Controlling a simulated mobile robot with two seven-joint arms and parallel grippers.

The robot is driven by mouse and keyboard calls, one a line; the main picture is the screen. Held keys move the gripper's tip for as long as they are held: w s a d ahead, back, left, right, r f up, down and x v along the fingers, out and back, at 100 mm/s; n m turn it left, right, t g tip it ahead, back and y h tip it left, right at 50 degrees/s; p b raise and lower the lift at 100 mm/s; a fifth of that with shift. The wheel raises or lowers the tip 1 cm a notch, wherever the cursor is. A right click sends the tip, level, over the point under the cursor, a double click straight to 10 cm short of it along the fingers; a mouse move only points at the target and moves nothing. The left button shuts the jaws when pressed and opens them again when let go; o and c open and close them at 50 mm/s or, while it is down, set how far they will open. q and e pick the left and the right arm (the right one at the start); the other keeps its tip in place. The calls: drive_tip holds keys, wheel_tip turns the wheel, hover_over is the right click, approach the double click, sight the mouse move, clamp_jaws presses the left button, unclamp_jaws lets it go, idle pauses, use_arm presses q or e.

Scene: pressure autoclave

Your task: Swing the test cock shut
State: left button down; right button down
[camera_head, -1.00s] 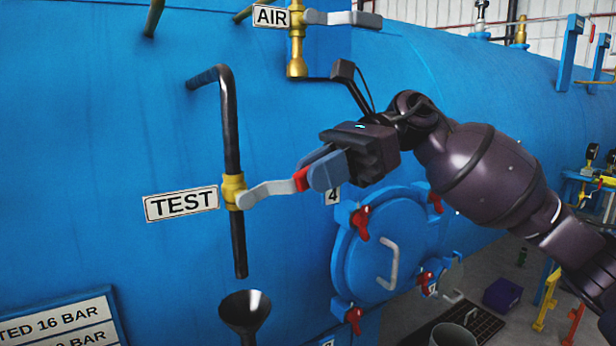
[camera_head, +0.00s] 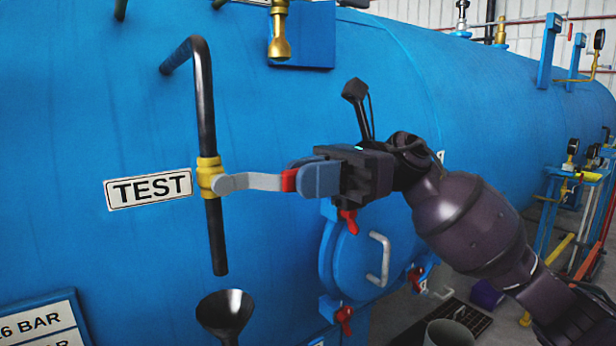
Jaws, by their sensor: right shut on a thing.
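The test cock is a brass valve (camera_head: 208,176) on a dark vertical pipe (camera_head: 205,110), beside the white TEST label (camera_head: 148,188). Its grey lever (camera_head: 250,181) points right, about level, across the pipe. The lever has a red grip (camera_head: 289,180) at its outer end. My right gripper (camera_head: 305,178) is shut on the lever's outer end, its blue fingers covering the tip. Its arm comes in from the lower right. My left gripper is not in view.
A dark funnel (camera_head: 225,312) stands below the pipe's open end. A round blue hatch (camera_head: 365,255) with red clamps is below my right gripper. The large blue vessel (camera_head: 100,90) fills the background. Another brass valve (camera_head: 279,35) is above.

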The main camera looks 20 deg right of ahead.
drive_tip(key=c, duration=1.1)
unclamp_jaws()
drive_tip(key=shift+b+v, duration=0.45)
drive_tip(key=shift+v, duration=5)
